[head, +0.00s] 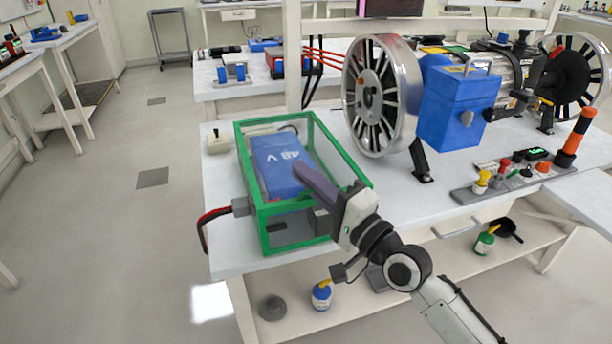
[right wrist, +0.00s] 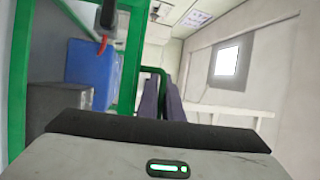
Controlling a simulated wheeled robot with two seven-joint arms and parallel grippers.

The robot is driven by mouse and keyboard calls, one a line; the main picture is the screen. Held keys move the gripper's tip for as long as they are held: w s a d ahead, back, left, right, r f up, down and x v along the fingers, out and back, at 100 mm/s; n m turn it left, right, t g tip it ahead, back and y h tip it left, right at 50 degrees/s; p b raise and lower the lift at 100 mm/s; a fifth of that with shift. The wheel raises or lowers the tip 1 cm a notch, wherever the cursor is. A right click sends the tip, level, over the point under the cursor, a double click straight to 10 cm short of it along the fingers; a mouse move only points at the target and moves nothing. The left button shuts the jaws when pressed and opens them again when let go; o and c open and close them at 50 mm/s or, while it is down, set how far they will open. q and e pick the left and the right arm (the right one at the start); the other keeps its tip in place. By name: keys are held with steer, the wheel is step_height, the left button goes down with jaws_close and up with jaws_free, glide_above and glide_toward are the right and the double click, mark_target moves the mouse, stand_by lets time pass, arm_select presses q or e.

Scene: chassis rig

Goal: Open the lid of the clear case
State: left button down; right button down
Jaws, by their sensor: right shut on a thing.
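The clear case (head: 265,226) has a green frame and see-through walls. It stands at the left end of the white bench in the head view, and its green edge also shows in the right wrist view (right wrist: 18,85). A blue battery (head: 272,160) marked 48 V is inside it. The lid appears down on the frame. My right gripper (head: 304,172) reaches over the case top from the lower right. In the right wrist view its purple fingers (right wrist: 165,95) are shut on a green handle (right wrist: 153,71); the exact contact is partly hidden. My left gripper is out of view.
A spoked wheel (head: 382,95) and a blue box (head: 459,105) stand right of the case. A control strip (head: 510,172) with colored knobs lies farther right. A small switch box (head: 217,143) sits left of the case. The floor at left is clear.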

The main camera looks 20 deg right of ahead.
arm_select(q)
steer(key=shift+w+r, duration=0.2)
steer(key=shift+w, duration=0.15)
arm_select(e)
steer(key=shift+f, duration=0.1)
stand_by(0.3)
